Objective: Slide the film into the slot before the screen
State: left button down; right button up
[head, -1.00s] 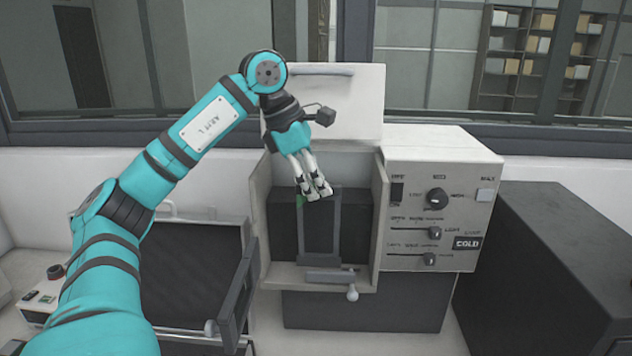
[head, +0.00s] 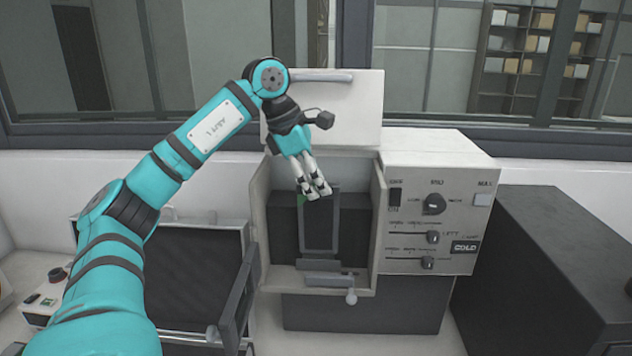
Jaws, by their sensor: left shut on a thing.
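My left gripper (head: 316,192) is in front of the open bay of the press (head: 262,205), fingers pointing down. It is shut on the top edge of a dark film in a thin grey frame (head: 320,222). The film hangs about upright in the bay, before a black block (head: 285,228), which may be the screen. A grey bar with a ledge (head: 322,278) lies below the film's lower edge; the slot itself cannot be made out. A small green spot shows beside the fingertips. My right gripper is not in view.
The press's raised lid (head: 345,105) stands above the bay. Its control box (head: 435,225) with knobs and sliders is at the right. A black-bedded tray (head: 195,275) stands at the left, a dark cabinet (head: 560,260) at the far right.

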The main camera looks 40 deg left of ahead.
aim_at(316, 200)
pick_arm(q)
jog(key=shift+f, duration=0.1)
jog(key=shift+f+b, duration=0.75)
jog(key=shift+f, duration=0.35)
jog(key=shift+f+b, duration=0.6)
jog(key=shift+f, duration=0.2)
jog(key=c, duration=1.2)
grip_release()
